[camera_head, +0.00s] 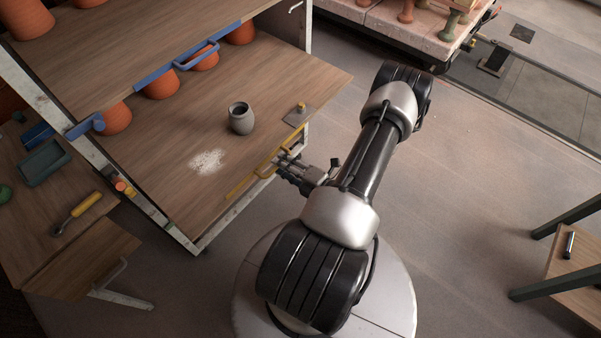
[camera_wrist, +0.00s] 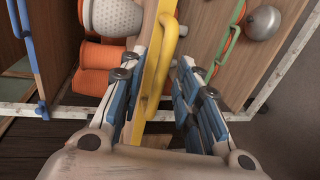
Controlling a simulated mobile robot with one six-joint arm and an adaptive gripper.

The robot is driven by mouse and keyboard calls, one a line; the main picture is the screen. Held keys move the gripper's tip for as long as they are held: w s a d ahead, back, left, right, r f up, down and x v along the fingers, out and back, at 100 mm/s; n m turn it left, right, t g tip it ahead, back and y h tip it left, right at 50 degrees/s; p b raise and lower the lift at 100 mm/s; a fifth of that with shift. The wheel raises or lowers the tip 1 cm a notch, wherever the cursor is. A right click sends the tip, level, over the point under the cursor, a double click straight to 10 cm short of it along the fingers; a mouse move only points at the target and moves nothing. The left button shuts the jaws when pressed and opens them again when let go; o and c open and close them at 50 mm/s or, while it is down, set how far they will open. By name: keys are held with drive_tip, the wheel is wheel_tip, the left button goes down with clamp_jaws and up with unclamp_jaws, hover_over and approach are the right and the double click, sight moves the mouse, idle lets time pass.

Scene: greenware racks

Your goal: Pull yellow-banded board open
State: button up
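The yellow-banded board (camera_head: 165,150) is a wooden board low in the rack, with a yellow band and a yellow handle (camera_head: 268,164) on its front edge. A grey pot (camera_head: 241,120) stands upright on it. My gripper (camera_head: 296,176) is at the handle, low at the board's front. In the wrist view, the yellow handle (camera_wrist: 160,70) runs between my gripper's two blue-padded fingers (camera_wrist: 162,92). The fingers are apart, with a visible gap on the right of the handle. Whether either finger touches the handle cannot be told.
A blue-handled board (camera_head: 130,75) lies above, with orange pots around it. A small plate with a yellow knob (camera_head: 299,115) sits near the yellow board's corner. A side table (camera_head: 50,215) holds tools at left. Floor is open right of my arm; a stool (camera_head: 575,265) stands far right.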

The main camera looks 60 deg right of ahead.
drive_tip(key=v, duration=0.9)
drive_tip(key=shift+s, duration=0.2)
drive_tip(key=shift+r, duration=0.1)
